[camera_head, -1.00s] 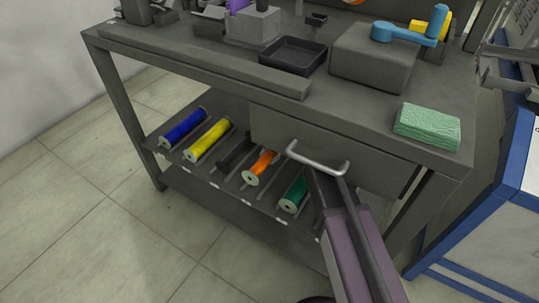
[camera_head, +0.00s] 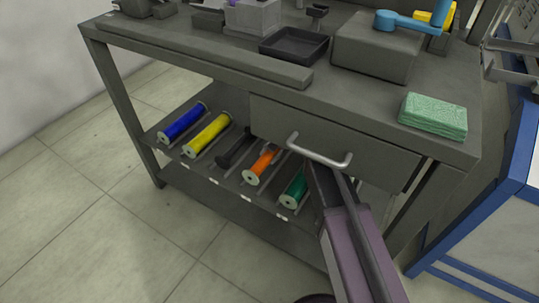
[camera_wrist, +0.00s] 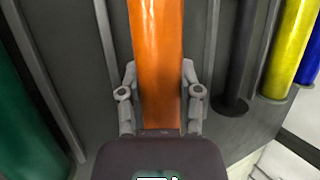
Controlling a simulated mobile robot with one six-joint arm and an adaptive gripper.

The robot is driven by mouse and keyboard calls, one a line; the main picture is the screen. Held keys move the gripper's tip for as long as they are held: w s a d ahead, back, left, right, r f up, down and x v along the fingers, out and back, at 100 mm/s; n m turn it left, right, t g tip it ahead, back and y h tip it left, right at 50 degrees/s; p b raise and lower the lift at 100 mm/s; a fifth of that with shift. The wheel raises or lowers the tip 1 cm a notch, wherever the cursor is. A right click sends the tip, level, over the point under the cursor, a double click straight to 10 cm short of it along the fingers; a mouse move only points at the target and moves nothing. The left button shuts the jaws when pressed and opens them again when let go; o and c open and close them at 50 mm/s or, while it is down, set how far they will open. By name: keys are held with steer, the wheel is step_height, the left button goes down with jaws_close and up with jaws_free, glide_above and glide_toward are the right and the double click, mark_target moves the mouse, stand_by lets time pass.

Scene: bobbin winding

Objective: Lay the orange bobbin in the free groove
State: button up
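The orange bobbin (camera_head: 262,163) is over the lower shelf, between a black bobbin (camera_head: 234,150) and the green bobbin (camera_head: 293,189). In the wrist view the orange bobbin (camera_wrist: 157,60) runs up the middle, between two thin rails. My gripper (camera_wrist: 159,92) has one finger close against each side of it and looks shut on it. Its lower end is hidden by the gripper's body. No other empty groove shows; I cannot tell whether the bobbin touches the shelf or hangs just above it. In the head view the fingers are hidden.
Yellow (camera_head: 207,135) and blue (camera_head: 184,121) bobbins lie further left on the shelf. A drawer with a metal handle (camera_head: 318,153) overhangs the shelf close to my arm.

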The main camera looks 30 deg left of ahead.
steer(key=o, duration=0.4)
steer(key=shift+r, duration=0.15)
